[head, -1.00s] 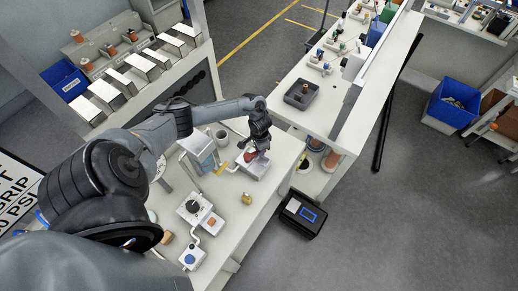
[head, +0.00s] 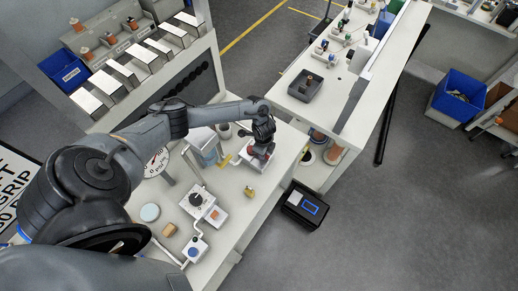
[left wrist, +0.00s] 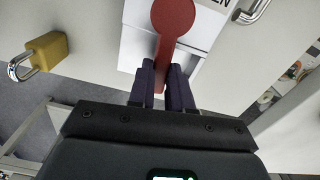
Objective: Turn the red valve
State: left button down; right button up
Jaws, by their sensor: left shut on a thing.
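The red valve shows at the top of the left wrist view, as a round red hub (left wrist: 173,16) with a flat red lever running down between my fingers. It sits on a white box-like mount (left wrist: 133,45) on the white workbench. My left gripper (left wrist: 166,75) is shut on the lever, one dark finger on each side. In the head view my left gripper (head: 260,149) is at the valve near the bench's right end and hides most of it. My right gripper is not in view.
A brass padlock (head: 249,191) lies on the bench near the valve. A white device with a black knob (head: 195,199) and one with a blue button (head: 193,251) stand nearer. A dial gauge (head: 156,162) is to the left. A black case (head: 305,203) is on the floor.

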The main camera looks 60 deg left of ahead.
pick_arm(q)
jog(key=shift+s+d+m, duration=0.2)
jog(key=shift+s+m, duration=0.2)
jog(key=shift+m, duration=0.4)
jog(key=c, duration=1)
grip_release()
jog(key=shift+c, duration=0.2)
notch_tip(320, 180, up, 11)
jog(key=shift+f, duration=0.1)
